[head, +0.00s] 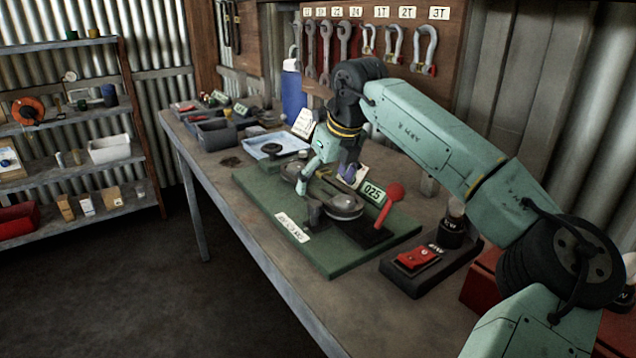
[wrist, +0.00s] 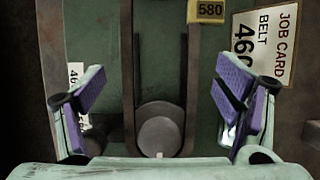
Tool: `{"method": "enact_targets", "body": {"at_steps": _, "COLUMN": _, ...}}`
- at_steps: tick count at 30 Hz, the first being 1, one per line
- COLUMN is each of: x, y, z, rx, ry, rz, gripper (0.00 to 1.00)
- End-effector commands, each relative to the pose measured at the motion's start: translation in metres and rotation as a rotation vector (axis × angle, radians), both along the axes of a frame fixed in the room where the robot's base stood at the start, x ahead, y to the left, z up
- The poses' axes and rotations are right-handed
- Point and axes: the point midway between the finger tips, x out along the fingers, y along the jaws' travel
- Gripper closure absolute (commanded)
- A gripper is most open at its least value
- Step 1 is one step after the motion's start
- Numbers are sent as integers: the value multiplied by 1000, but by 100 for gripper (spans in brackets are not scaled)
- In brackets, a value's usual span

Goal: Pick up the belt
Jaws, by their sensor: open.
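A dark belt (wrist: 192,75) shows in the wrist view as two straight runs joined by a curve around a grey round pulley (wrist: 160,130). A yellow tag marked 580 (wrist: 207,11) sits at the top of its right run. In the head view the pulleys (head: 343,205) stand on a green board (head: 257,190); the belt is hard to make out there. My gripper (wrist: 160,92) is open and empty, with purple-padded fingers outside the two runs. In the head view my gripper (head: 323,180) is over the board and partly hides the pulleys.
A job card reading belt 460 (wrist: 262,40) lies right of the belt in the wrist view. A red-knobbed lever (head: 392,193) and a red-topped box (head: 417,258) stand to the right. A blue tray (head: 262,148) lies behind the board. The bench front is clear.

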Motion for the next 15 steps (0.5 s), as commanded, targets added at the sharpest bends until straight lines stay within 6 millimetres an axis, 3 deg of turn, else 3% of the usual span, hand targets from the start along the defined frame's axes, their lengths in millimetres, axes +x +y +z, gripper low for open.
{"method": "enact_targets", "body": {"at_steps": 3, "x": 0, "y": 0, "z": 0, "rx": 0, "ry": 0, "rz": 0, "gripper": 16}}
{"method": "enact_targets", "body": {"at_steps": 15, "x": 0, "y": 0, "z": 0, "rx": 0, "ry": 0, "rz": 0, "gripper": 42}}
